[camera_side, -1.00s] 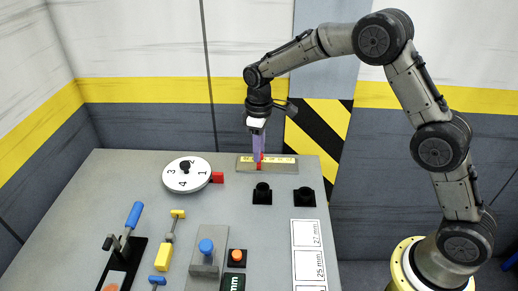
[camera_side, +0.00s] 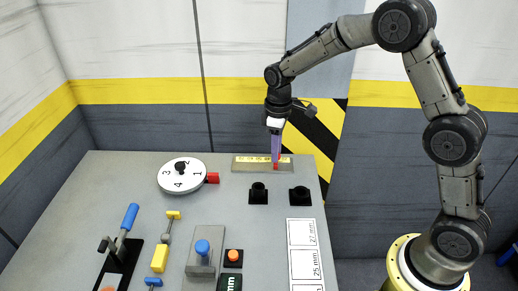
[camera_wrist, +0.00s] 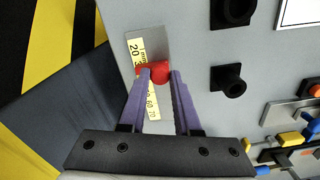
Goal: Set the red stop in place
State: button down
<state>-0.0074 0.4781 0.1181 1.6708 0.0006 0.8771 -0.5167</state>
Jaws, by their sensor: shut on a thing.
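The red stop (camera_side: 276,165) sits on a flat metal plate (camera_side: 238,165) with a yellow number scale, at the back right of the work table. In the side view it is right of the scale's middle. My gripper (camera_side: 276,157) points down over the plate, its purple fingers shut on the stop. In the wrist view the red stop (camera_wrist: 153,71) shows between the two fingertips (camera_wrist: 161,73). The scale (camera_wrist: 134,50) shows numbers on both sides of the stop, and the stop and fingers hide its middle part.
A white numbered dial (camera_side: 172,184) with a red pointer is to the left. Two black sockets (camera_side: 259,193) (camera_side: 299,195) stand in front of the plate. A blue-handled clamp (camera_side: 130,217), yellow and blue parts, an orange button (camera_side: 233,256) and labelled white cards (camera_side: 303,262) lie nearer.

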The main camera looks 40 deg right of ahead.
aim_at(286, 167)
jog(key=shift+s+d+r, duration=0.1)
jog(key=shift+s+d, duration=1)
jog(key=shift+d, duration=0.05)
jog(key=c, duration=0.6)
grip_release()
notch_tip(286, 167, up, 14)
jog(key=shift+f, duration=0.15)
